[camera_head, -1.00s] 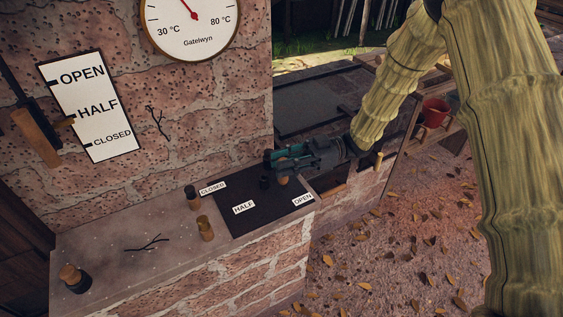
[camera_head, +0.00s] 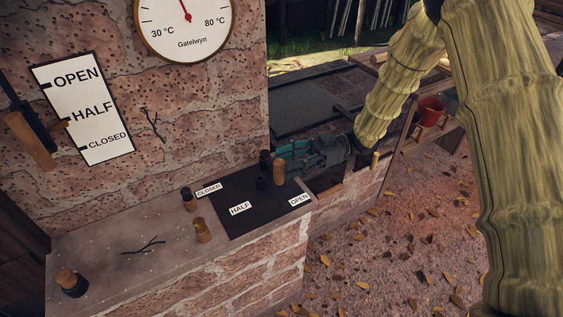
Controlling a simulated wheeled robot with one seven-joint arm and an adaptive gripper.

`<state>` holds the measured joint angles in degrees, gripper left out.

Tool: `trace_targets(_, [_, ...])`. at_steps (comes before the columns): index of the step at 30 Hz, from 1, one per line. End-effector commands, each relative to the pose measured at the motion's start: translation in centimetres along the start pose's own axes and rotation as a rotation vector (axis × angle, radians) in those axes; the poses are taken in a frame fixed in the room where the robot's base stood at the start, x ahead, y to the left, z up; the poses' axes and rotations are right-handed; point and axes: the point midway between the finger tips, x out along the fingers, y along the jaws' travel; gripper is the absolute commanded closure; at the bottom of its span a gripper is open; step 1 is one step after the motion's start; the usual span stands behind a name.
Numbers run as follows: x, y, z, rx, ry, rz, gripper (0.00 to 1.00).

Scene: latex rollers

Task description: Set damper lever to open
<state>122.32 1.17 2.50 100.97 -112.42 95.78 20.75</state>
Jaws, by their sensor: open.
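A black plate (camera_head: 233,218) lies on the ledge, labelled CLOSED, HALF and OPEN from left to right. At its far right, near the OPEN side, stand a short black post (camera_head: 261,183), an upright wooden handle (camera_head: 279,173) and a dark knob (camera_head: 265,160). Which of these belong to the damper lever I cannot tell. My gripper (camera_head: 288,151) is open and empty just behind and above the wooden handle; contact cannot be made out. On the left wall, another wooden-handled lever (camera_head: 32,142) hangs beside a white OPEN/HALF/CLOSED sign (camera_head: 82,106), its brass pointer near HALF.
Several small wood-and-black pegs stand on the stone ledge, including one at the front left (camera_head: 72,283). A twig (camera_head: 143,246) lies there. A temperature dial (camera_head: 186,25) hangs above. A red bucket (camera_head: 432,111) stands at the back right. Leaf-strewn ground lies right of the brickwork.

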Motion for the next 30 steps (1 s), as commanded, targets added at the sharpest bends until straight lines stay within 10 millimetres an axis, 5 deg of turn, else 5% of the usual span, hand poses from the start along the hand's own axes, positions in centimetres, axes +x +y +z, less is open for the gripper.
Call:
trace_targets(15, [-8.4, 0.0, 0.0, 0.0, 0.0, 0.002, 0.51])
trace_targets(30, [-9.5, -0.1, 0.0, 0.001, 0.0, 0.001, 0.51])
